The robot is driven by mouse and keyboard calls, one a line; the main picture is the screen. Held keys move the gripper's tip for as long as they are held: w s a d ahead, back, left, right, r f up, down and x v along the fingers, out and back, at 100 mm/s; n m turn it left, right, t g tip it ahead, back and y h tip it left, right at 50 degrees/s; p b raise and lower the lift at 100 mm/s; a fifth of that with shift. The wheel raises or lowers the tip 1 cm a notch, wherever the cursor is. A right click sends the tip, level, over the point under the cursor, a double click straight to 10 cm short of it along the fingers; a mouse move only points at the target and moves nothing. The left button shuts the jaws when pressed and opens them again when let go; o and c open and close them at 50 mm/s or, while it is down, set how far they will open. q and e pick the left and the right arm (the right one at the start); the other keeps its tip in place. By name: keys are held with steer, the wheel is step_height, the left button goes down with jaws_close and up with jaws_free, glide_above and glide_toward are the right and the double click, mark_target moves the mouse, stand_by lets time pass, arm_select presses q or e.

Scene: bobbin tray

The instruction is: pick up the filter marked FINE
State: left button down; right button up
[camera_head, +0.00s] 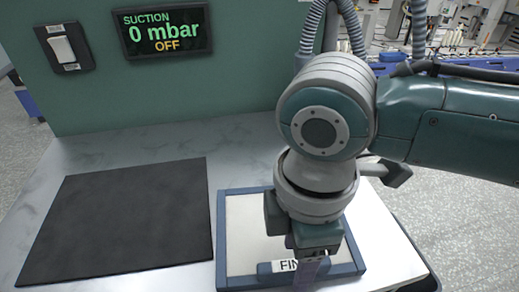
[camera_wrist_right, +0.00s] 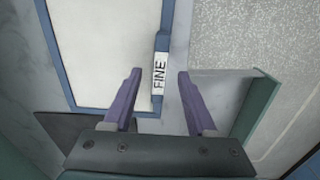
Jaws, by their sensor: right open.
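The filter marked FINE (camera_head: 243,235) lies flat on the table, a white panel in a blue frame. Its near edge carries a blue handle with a white FINE label (camera_head: 287,265), partly hidden by my right gripper (camera_head: 308,270). In the right wrist view the filter (camera_wrist_right: 95,50) fills the left half, and the FINE label (camera_wrist_right: 159,70) reads sideways. My right gripper's purple fingers (camera_wrist_right: 160,72) are open and appear on either side of the handle, with nothing gripped. I cannot tell how far above it they are. My left gripper is not in view.
A black mat (camera_head: 125,220) lies empty on the metal table (camera_head: 240,150) left of the filter. Behind stands a green panel with a switch (camera_head: 63,47) and a display (camera_head: 163,31) reading SUCTION 0 mbar OFF. The table's right edge is close to the filter.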

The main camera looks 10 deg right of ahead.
steer(key=shift+f, duration=0.55)
jaws_close()
stand_by(1.0)
